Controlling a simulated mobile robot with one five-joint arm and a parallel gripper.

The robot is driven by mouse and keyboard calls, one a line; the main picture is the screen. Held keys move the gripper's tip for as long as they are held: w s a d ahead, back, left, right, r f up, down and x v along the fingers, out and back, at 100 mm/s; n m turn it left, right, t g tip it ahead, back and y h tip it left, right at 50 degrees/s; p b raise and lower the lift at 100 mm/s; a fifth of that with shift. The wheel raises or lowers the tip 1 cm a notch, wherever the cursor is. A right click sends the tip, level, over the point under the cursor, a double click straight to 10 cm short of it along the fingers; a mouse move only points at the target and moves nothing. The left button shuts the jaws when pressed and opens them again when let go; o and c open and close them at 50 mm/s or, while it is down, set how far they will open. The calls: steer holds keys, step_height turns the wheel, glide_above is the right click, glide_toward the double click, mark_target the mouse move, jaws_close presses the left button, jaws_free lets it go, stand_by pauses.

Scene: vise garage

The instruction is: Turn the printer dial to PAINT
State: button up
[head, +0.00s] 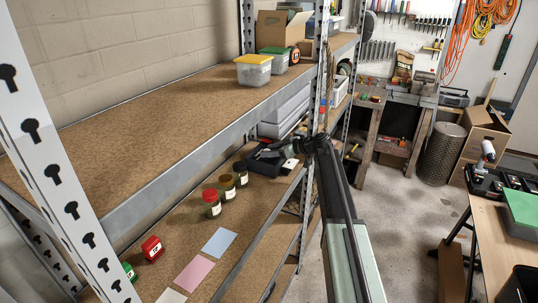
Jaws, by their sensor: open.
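The dark printer (264,167) sits on the lower shelf board, beyond the jars, with a white label or paper (290,164) at its right side. Its dial and any PAINT marking are too small or hidden to make out. My arm reaches up from the bottom of the head view and bends left over the shelf edge. My gripper (272,153) is at the printer's top, dark against dark. It is open, and I see nothing held in it. I cannot tell whether its fingers touch the dial.
Several lidded jars (212,203) stand in a row before the printer. Blue, pink and cream cards (220,242) lie nearer, with a red box (152,249) and a green one. A metal upright (325,80) stands close to my arm. The upper shelf (150,105) overhangs the lower.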

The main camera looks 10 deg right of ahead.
jaws_close()
steer(key=shift+a, duration=0.1)
steer(key=shift+s, duration=0.1)
